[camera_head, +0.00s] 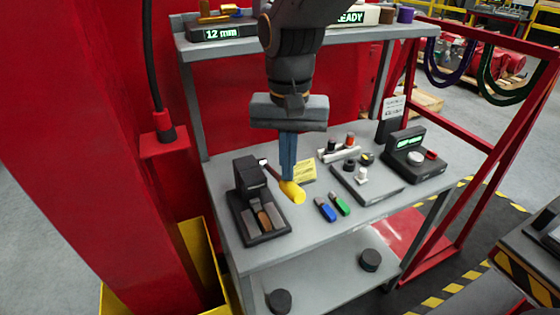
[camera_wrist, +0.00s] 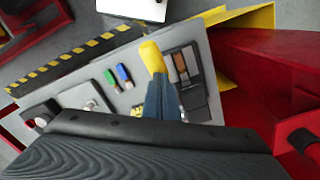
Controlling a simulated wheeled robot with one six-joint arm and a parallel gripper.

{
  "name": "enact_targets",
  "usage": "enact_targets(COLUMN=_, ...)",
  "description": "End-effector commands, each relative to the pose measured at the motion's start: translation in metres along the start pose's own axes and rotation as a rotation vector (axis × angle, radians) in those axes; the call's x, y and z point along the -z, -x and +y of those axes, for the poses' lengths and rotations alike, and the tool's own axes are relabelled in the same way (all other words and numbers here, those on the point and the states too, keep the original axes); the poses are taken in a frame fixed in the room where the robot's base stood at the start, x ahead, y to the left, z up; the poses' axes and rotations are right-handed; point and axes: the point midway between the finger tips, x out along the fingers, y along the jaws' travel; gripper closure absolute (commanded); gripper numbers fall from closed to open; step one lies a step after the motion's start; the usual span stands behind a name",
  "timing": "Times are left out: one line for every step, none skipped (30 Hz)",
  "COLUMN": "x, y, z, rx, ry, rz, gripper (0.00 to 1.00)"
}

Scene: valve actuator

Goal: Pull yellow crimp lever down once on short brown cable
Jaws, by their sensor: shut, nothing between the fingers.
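The yellow crimp lever (camera_head: 292,191) sticks out to the right from the black crimp press (camera_head: 249,185) on the grey workbench. My gripper (camera_head: 287,178) points down with its blue fingers shut together, and its tips are at the lever's handle; whether they touch it I cannot tell. In the wrist view the yellow lever (camera_wrist: 152,57) shows just beyond the tips of my gripper (camera_wrist: 160,80). The press (camera_wrist: 190,75) stands beside it there, with brown pieces at its base. In the head view brown pieces (camera_head: 265,220) lie at the front of the press. I cannot make out which is the short cable.
A blue piece (camera_head: 326,210) and a green piece (camera_head: 342,204) lie right of the lever. A yellow note (camera_head: 304,171) lies behind it. A black fixture (camera_head: 366,183) and a tester with a green display (camera_head: 412,156) stand farther right. A shelf (camera_head: 345,39) spans the back.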

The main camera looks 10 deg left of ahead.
Motion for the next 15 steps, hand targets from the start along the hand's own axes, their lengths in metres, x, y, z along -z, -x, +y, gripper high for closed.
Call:
enact_targets(x=-0.001, y=0.003, z=0.0, rx=-0.001, ry=0.0, rz=-0.002, gripper=1.0)
enact_targets(x=-0.001, y=0.005, z=0.0, rx=-0.001, ry=0.0, rz=-0.002, gripper=1.0)
enact_targets(x=-0.001, y=0.006, z=0.0, rx=-0.001, ry=0.0, rz=-0.002, gripper=1.0)
enact_targets(x=-0.001, y=0.008, z=0.0, rx=-0.001, ry=0.0, rz=-0.002, gripper=1.0)
enact_targets(x=-0.001, y=0.009, z=0.0, rx=-0.001, ry=0.0, rz=-0.002, gripper=1.0)
enact_targets(x=-0.001, y=0.011, z=0.0, rx=-0.001, ry=0.0, rz=-0.002, gripper=1.0)
enact_targets(x=-0.001, y=0.012, z=0.0, rx=-0.001, ry=0.0, rz=-0.002, gripper=1.0)
enact_targets(x=-0.001, y=0.014, z=0.0, rx=-0.001, ry=0.0, rz=-0.002, gripper=1.0)
enact_targets(x=-0.001, y=0.016, z=0.0, rx=-0.001, ry=0.0, rz=-0.002, gripper=1.0)
enact_targets(x=-0.001, y=0.017, z=0.0, rx=-0.001, ry=0.0, rz=-0.002, gripper=1.0)
enact_targets(x=-0.001, y=0.018, z=0.0, rx=-0.001, ry=0.0, rz=-0.002, gripper=1.0)
enact_targets(x=-0.001, y=0.02, z=0.0, rx=-0.001, ry=0.0, rz=-0.001, gripper=1.0)
enact_targets(x=-0.001, y=0.022, z=0.0, rx=-0.001, ry=0.0, rz=-0.001, gripper=1.0)
enact_targets(x=-0.001, y=0.023, z=0.0, rx=-0.001, ry=0.0, rz=-0.001, gripper=1.0)
enact_targets(x=-0.001, y=0.025, z=0.0, rx=-0.001, ry=0.0, rz=-0.001, gripper=1.0)
